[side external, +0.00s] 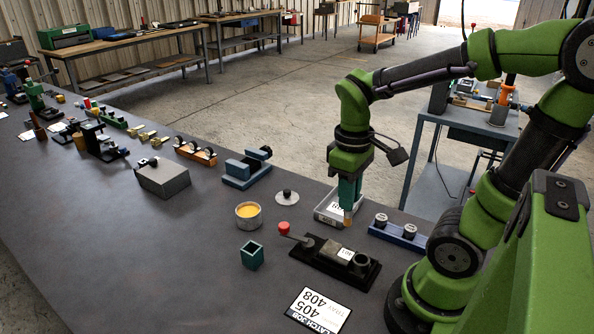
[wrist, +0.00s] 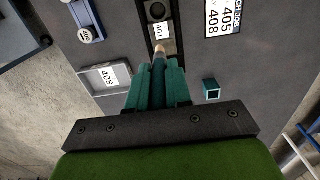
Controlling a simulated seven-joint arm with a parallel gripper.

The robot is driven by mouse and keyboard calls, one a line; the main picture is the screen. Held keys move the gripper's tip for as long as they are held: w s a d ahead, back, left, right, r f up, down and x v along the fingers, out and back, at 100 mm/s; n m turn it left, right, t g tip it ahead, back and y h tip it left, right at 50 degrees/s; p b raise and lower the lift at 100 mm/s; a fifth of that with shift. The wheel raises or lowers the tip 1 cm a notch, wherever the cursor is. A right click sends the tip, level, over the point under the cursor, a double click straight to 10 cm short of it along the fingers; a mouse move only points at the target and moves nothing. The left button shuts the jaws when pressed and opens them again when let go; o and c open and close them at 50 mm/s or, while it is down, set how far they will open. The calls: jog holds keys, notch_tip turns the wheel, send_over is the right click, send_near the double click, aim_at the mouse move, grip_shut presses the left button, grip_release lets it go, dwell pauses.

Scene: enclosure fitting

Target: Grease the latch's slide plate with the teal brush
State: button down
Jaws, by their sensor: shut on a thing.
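My gripper (side external: 350,196) is shut on the teal brush (side external: 348,217), which points down with its pale tip lowest. In the side view the tip is above the far side of the latch (side external: 318,262), apparently clear of it. The latch has a black base, a red-knobbed lever and a grey slide plate (side external: 335,249) beside a 401 label. In the wrist view, the brush tip (wrist: 159,51) overlaps the latch near the plate (wrist: 168,47), so contact cannot be judged there. My fingers (wrist: 158,82) hide most of the brush handle. An open tin of yellow grease (side external: 249,211) stands left of the latch.
An empty-looking teal square holder (side external: 252,257) stands front left of the latch. A 405/408 card (side external: 318,310) lies in front.

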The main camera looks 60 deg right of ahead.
aim_at(345, 217)
jog(key=shift+f, duration=3.2)
jog(key=shift+w+f, duration=0.6)
jog(key=shift+f, duration=0.15)
jog(key=shift+w, duration=2.3)
jog(key=shift+s+f, duration=0.1)
jog(key=shift+s, duration=2.6)
jog(key=shift+s+a, duration=0.2)
jog(key=shift+w+a, duration=0.2)
jog(key=shift+w, duration=2.65)
jog(key=shift+s, duration=2.85)
jog(key=shift+r, duration=4.1)
